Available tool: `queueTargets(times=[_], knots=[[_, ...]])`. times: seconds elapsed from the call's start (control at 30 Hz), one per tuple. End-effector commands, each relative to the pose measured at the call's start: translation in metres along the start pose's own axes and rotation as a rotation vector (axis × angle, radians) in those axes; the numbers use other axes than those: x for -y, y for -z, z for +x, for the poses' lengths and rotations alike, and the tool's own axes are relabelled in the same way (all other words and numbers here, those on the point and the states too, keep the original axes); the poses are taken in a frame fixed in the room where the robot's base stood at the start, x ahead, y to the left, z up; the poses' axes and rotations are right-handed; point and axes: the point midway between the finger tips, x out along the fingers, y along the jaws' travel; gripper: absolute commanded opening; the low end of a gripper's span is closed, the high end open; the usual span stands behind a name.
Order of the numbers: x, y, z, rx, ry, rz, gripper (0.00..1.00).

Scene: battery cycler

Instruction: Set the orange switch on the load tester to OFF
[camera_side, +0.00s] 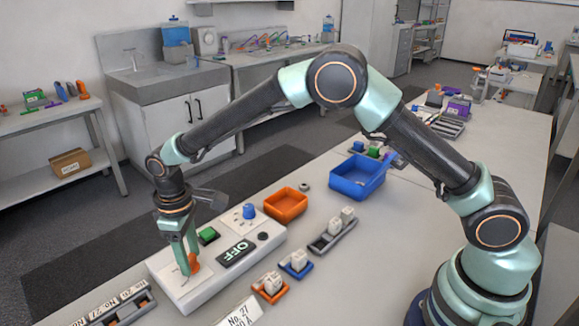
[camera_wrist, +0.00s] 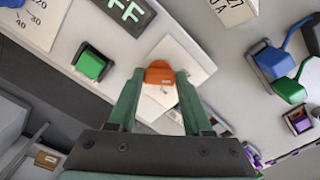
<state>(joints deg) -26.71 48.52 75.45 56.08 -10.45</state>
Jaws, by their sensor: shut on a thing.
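The load tester (camera_side: 215,283) is a white panel box on the table, under my gripper. Its orange switch (camera_side: 195,264) stands near the left end, on a pale plate that shows in the wrist view (camera_wrist: 187,62). My gripper (camera_side: 190,268) points down and its green fingers are shut on the orange switch, which shows between the fingertips in the wrist view (camera_wrist: 159,73). The fingers hide part of the switch and its markings. A dark display (camera_side: 236,252) on the panel reads OFF; part of it shows in the wrist view (camera_wrist: 125,10).
The panel also carries a green rocker (camera_side: 208,235) and a blue knob (camera_side: 249,211). An orange tray (camera_side: 286,204) and a blue tray (camera_side: 357,177) lie behind. Small holders with white blocks (camera_side: 297,261) stand to the right. A dark rack (camera_side: 118,306) lies at front left.

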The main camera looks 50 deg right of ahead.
Motion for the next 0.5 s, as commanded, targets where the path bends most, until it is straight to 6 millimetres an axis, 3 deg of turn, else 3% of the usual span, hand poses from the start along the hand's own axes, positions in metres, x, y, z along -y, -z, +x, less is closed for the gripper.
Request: queueTargets(times=[0.5], knots=[[-0.0008, 0.0015, -0.0028, -0.005, -0.001, -0.067, 0.0]])
